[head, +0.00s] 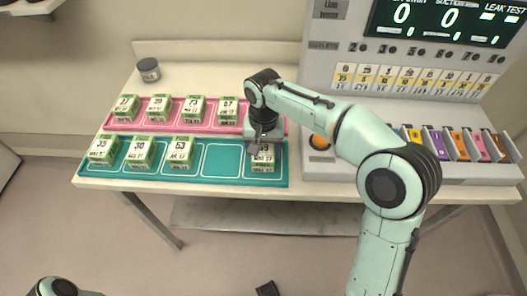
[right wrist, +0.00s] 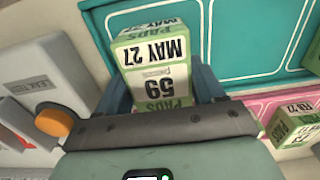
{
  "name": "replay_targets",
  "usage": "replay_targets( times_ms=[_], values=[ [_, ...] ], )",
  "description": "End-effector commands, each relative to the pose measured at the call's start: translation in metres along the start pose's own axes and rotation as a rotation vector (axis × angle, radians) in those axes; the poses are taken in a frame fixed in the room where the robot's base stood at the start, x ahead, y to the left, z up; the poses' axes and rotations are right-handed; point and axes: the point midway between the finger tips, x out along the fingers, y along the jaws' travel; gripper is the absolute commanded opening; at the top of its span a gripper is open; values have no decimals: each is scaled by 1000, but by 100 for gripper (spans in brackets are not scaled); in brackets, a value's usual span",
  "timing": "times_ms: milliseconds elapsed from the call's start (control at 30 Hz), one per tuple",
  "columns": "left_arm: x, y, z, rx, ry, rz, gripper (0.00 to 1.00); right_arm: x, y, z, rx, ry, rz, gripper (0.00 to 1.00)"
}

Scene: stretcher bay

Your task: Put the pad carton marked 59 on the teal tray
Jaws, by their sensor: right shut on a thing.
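The pad carton marked 59 (right wrist: 158,68) is white and green and sits between my right gripper's fingers, its lettering upside down in the right wrist view. In the head view this carton (head: 263,160) is at the right end of the teal tray (head: 222,160), over the last outlined compartment. My right gripper (head: 262,142) is shut on it from above and hides its upper part. I cannot tell whether its base touches the tray. The teal tray (right wrist: 238,35) also shows in the right wrist view. My left gripper is not in view.
Cartons 35 (head: 102,150), 30 (head: 140,151) and 53 (head: 179,151) stand on the teal tray; the compartment right of 53 is empty. Behind lies a pink tray (head: 143,127) with several cartons. A dark-lidded jar (head: 149,69) stands behind; a leak tester (head: 330,75) stands right.

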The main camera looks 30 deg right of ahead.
Motion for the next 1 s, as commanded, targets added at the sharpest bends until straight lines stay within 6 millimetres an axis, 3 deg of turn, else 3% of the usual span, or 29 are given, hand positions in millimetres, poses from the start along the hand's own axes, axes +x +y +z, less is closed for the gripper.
replay_targets(
  times_ms=[100, 467, 500, 567, 867, 1000],
  values=[
    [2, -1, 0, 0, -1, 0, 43, 9, 0, 0, 0, 0, 0, 31],
    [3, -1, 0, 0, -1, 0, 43, 12, 0, 0, -1, 1, -1, 31],
    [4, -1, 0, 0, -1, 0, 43, 13, 0, 0, -1, 1, -1, 71],
    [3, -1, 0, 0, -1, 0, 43, 13, 0, 0, -1, 1, -1, 91],
    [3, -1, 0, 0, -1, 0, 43, 12, 0, 0, -1, 1, -1, 94],
    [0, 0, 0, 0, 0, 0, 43, 1, 0, -1, 0, 4, -2, 94]
  ],
)
